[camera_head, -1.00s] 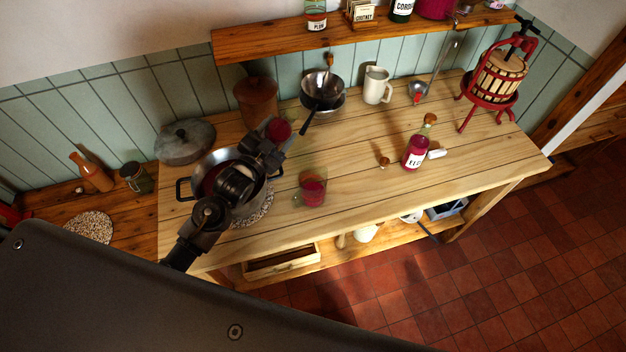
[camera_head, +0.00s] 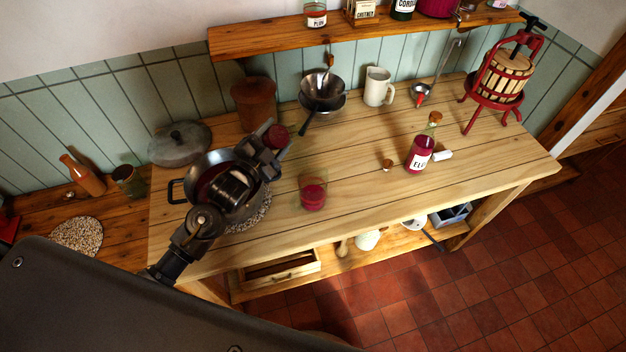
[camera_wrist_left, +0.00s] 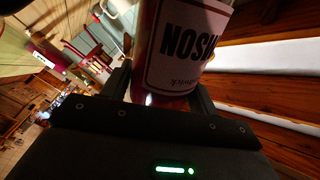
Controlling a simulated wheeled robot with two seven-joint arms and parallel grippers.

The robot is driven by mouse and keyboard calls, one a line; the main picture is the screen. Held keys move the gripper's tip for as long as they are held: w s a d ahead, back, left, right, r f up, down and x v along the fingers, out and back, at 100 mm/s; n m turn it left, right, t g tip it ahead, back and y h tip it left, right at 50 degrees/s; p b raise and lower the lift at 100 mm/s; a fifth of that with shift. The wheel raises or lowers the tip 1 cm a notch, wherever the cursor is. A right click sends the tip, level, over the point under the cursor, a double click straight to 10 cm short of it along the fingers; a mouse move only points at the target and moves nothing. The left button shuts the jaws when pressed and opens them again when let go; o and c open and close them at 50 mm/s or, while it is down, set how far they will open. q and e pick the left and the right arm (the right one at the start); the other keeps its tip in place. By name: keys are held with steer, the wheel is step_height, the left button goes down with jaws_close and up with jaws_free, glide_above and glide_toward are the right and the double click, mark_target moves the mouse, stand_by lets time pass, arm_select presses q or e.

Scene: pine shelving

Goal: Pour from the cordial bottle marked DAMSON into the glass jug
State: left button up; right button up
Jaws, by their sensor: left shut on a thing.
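My left gripper (camera_head: 264,150) is shut on the DAMSON cordial bottle (camera_head: 277,135), above the table by the steel pan. In the left wrist view the bottle (camera_wrist_left: 165,45) fills the space between the fingers; its white label shows "MSON" upside down. Its neck and mouth are out of that view, and the gripper hides much of it in the head view. The glass jug (camera_head: 313,192) stands upright on the table, right of and nearer than the gripper, with dark red liquid in it. The bottle is apart from the jug. My right gripper is not in view.
Another red bottle, labelled "EL…" (camera_head: 420,155), stands to the right with a small stopper (camera_head: 387,165) beside it. A large pan (camera_head: 180,190) is under my left arm. The table front is clear.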

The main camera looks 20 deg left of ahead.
arm_select(q)
steer(key=shift+w+a+f+m+b, duration=0.1)
steer(key=shift+a+f+m+b, duration=0.15)
steer(key=shift+m+b, duration=0.55)
steer(key=shift+w+a+f+m+b, duration=0.1)
steer(key=shift+a+f+m+b, duration=0.15)
steer(key=shift+m+b, duration=0.55)
stand_by(0.8)
steer(key=shift+a+m+b, duration=0.25)
steer(key=shift+m+b, duration=0.45)
steer(key=shift+m, duration=0.1)
stand_by(0.7)
steer(key=shift+s+d+f+m+h+b, duration=0.15)
steer(key=shift+d+f+m+h+b, duration=0.3)
steer(key=shift+f+m+b, duration=0.35)
stand_by(1.8)
steer(key=shift+r+m, duration=0.15)
steer(key=shift+m, duration=0.25)
stand_by(1.1)
